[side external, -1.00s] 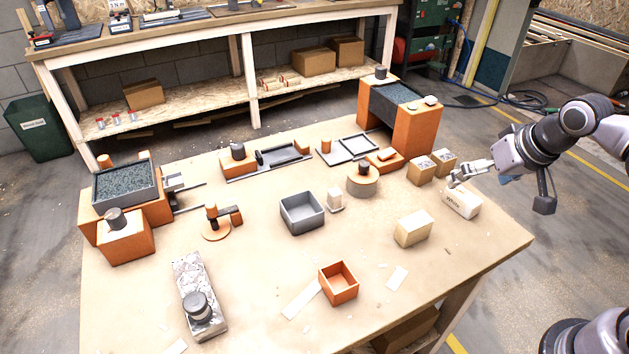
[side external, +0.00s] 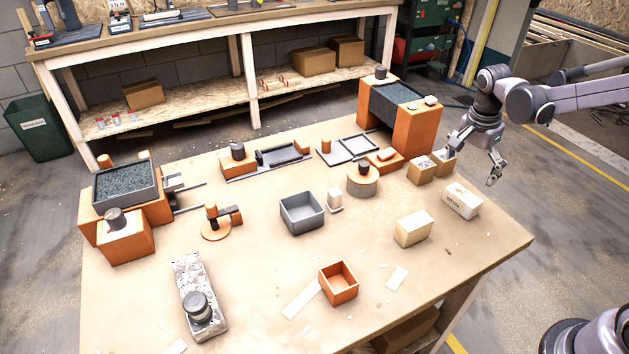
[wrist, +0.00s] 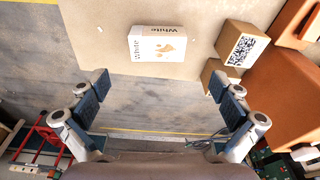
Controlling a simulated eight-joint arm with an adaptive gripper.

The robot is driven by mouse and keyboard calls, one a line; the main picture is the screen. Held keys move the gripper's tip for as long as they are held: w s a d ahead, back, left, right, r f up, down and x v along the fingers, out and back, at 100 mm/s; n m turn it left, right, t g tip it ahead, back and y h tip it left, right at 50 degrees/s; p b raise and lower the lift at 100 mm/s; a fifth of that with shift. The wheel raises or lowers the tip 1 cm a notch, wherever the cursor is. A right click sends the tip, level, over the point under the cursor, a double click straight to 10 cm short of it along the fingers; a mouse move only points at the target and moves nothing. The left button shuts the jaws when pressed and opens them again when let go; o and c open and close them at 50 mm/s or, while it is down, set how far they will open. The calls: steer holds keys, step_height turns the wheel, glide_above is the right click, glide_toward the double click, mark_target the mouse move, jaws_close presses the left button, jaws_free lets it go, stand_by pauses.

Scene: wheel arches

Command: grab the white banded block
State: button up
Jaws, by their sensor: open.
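The white block (side external: 461,200), with a printed "White" label, lies near the right edge of the table. In the wrist view the white block (wrist: 146,52) is above the middle, ahead of the fingers, with "White" on two faces and an orange mark. My gripper (side external: 494,174) points down just beyond the block's far right side, apart from it, over or near the table edge. In the wrist view my gripper (wrist: 160,90) is open, with nothing between its blue-padded fingers and bare floor below.
Two small cardboard boxes (side external: 421,169) stand left of my gripper; one shows a printed code in the wrist view (wrist: 243,48). A tall orange stand (side external: 416,132) rises behind them. A cream block (side external: 413,228) lies nearer the camera. The table's right corner is mostly clear.

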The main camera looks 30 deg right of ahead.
mark_target(464, 194)
steer(key=shift+s+d+f, duration=0.1)
steer(key=shift+d+f, duration=0.2)
steer(key=shift+f, duration=1.4)
steer(key=shift+w+d+f, duration=0.1)
steer(key=shift+d+f, duration=0.2)
steer(key=shift+f, duration=1.35)
steer(key=shift+s+d+f, duration=0.1)
steer(key=shift+d+f, duration=0.2)
steer(key=shift+f, duration=1.4)
steer(key=c, duration=1)
